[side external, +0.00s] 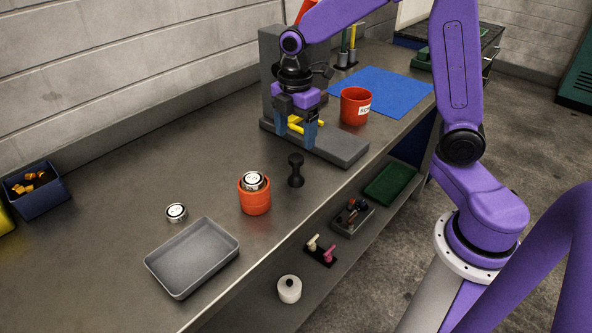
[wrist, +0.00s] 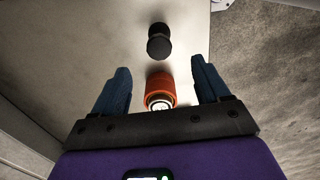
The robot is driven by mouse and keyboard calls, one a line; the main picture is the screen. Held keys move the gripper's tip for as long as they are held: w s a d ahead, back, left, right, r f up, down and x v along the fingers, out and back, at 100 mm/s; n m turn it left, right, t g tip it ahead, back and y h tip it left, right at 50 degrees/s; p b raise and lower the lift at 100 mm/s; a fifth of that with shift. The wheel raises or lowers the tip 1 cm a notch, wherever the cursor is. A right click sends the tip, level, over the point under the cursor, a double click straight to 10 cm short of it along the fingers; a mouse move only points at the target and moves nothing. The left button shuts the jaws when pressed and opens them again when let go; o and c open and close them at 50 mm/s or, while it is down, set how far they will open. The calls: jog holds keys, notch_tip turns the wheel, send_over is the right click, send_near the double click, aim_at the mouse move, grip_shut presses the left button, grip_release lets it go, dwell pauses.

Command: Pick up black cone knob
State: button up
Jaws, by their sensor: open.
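The black cone knob (side external: 296,170) stands upright on the metal bench, to the right of an orange cup in the side view. In the wrist view the knob (wrist: 158,41) is seen from above, beyond the fingertips and near the middle. My gripper (side external: 297,135) is open and empty, above the bench and behind the knob in the side view. In the wrist view its two blue fingers (wrist: 162,80) are spread apart, with the knob ahead of the gap between them. Nothing hides the knob.
The orange cup (side external: 255,198) holds a silver round part and appears between the fingers in the wrist view (wrist: 160,88). A grey tray (side external: 192,281) and another silver part (side external: 176,211) lie left. A grey stand (side external: 345,151) and red bin (side external: 355,106) are close to my gripper.

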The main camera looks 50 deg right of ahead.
aim_at(296, 175)
notch_tip(296, 175, down, 12)
jog(key=shift+f, duration=0.15)
dwell(0.5)
jog(key=c, duration=1.2)
